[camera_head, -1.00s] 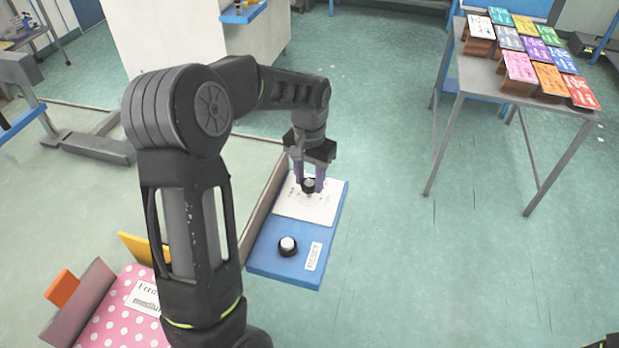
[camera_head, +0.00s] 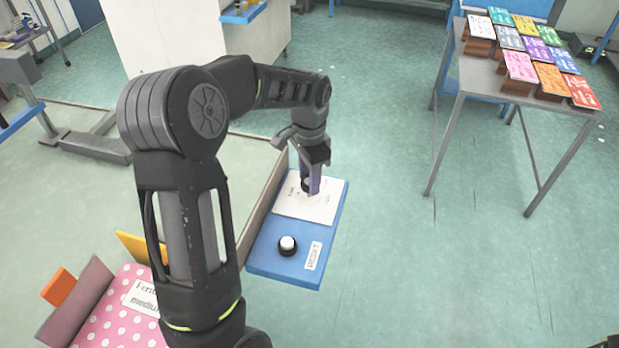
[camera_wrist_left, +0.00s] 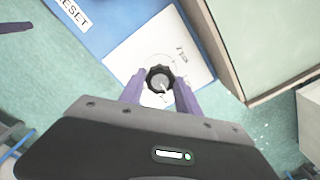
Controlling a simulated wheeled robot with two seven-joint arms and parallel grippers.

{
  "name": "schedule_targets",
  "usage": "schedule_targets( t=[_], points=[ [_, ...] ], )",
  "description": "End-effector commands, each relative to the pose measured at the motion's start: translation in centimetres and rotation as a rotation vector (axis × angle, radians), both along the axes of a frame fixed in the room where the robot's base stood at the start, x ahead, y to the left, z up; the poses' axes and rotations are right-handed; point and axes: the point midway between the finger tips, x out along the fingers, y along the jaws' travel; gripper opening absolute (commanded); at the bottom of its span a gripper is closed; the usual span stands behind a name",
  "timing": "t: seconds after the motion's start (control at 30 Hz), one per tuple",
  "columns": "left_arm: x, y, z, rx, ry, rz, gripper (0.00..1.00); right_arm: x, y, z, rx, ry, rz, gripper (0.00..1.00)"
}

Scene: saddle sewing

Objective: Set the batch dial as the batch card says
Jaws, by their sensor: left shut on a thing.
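The batch dial is a black knob (camera_wrist_left: 160,80) with a grey top and a light pointer mark, on a white plate (camera_head: 318,210) on a blue panel (camera_head: 270,255). My left gripper (camera_head: 311,188) points down at the dial with its purple fingers. In the left wrist view the fingers (camera_wrist_left: 158,88) sit on both sides of the knob, shut on it. The print around the dial is too small to read. A pink dotted card (camera_head: 125,315) with a white label, partly readable as "medium", lies at the lower left, partly hidden by my arm.
A black-and-white button (camera_head: 288,245) stands beside a RESET label (camera_head: 314,256) on the panel. A wooden edge (camera_head: 265,205) borders the panel's left. A grey table (camera_head: 480,75) with several coloured cards stands at the right. The floor between is clear.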

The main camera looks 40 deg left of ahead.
Motion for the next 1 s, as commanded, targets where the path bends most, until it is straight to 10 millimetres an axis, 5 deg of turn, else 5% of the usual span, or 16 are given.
schedule_targets(
  t=[0.5, 1.0],
  points=[
    [0.01, 0.02, 0.03, -0.001, -0.001, -0.396, 0.00, 0.03, 0.01, -0.21, 0.001, -0.001, 0.000, 0.36],
    [0.01, 0.03, 0.04, -0.001, -0.001, -0.470, 0.00, 0.03, 0.01, -0.22, 0.001, -0.001, 0.000, 0.36]
  ],
)
